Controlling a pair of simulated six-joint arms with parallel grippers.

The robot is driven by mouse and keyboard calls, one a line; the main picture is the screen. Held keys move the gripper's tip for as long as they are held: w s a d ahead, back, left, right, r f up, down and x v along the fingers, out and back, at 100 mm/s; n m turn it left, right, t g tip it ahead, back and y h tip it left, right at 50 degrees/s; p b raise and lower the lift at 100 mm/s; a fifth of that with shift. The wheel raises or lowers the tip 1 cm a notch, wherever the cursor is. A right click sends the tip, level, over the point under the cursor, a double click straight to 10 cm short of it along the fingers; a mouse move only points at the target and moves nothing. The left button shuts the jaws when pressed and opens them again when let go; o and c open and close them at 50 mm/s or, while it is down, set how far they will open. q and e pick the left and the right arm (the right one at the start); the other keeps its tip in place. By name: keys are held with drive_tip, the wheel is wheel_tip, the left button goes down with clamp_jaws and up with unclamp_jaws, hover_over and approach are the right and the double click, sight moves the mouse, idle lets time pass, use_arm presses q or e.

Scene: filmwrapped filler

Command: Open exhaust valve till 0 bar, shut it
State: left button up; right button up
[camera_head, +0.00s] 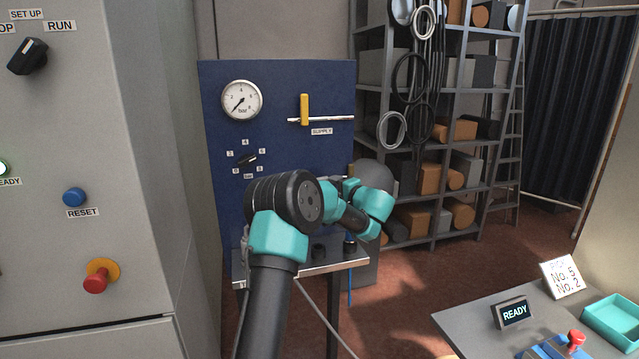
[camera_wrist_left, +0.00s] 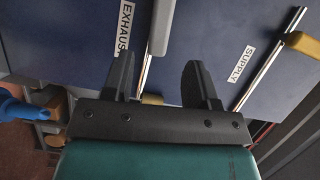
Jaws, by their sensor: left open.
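A blue panel (camera_head: 280,80) carries a round gauge (camera_head: 242,100). Its needle points to the lower left, near the low end; the exact value is too small to read. The supply valve's yellow handle (camera_head: 304,109) stands upright across its horizontal pipe; the handle also shows in the left wrist view (camera_wrist_left: 302,44). My left arm hides the exhaust valve in the head view. In the left wrist view, the EXHAUST label (camera_wrist_left: 125,24) is beside a pale grey bar (camera_wrist_left: 161,27). My left gripper (camera_wrist_left: 158,80) is open, its fingers either side of the bar's line; contact cannot be told.
A metal shelf (camera_head: 343,265) juts out below the panel. A grey cabinet (camera_head: 130,130) with a red button (camera_head: 96,279) stands at left. Shelving (camera_head: 462,80) with boxes and hoses is behind at right. A table (camera_head: 462,318) with a READY display (camera_head: 514,313) is at lower right.

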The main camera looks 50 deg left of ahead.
use_arm(q)
drive_tip(key=a, duration=0.8)
drive_tip(key=shift+w+a+f, duration=0.2)
drive_tip(key=shift+w+a, duration=0.1)
drive_tip(key=shift+a, duration=0.05)
clamp_jaws()
